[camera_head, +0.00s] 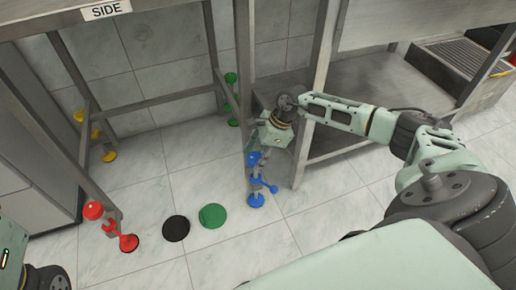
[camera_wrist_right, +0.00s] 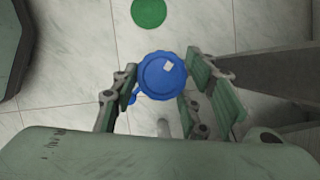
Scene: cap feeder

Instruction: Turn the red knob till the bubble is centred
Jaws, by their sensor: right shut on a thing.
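The red knob (camera_head: 92,210) sits on the table's near-left leg, with a red foot (camera_head: 129,243) on the floor beside it. No gripper is at the red knob. My right gripper (camera_head: 259,147) is at the front-right leg, shut on the blue knob (camera_head: 252,159). In the right wrist view the blue knob (camera_wrist_right: 162,75) lies between the two fingers, with a small pale mark on its top. A bubble level is not visible in either view. My left gripper is out of view; only a piece of my left arm shows at the lower left.
A blue foot (camera_head: 256,200) stands below the blue knob. Yellow (camera_head: 109,156) and green (camera_head: 233,121) feet are at the back legs. A black disc (camera_head: 176,228) and a green disc (camera_head: 212,215) lie on the tiles. A grey shelf unit (camera_head: 340,140) stands right of the blue knob.

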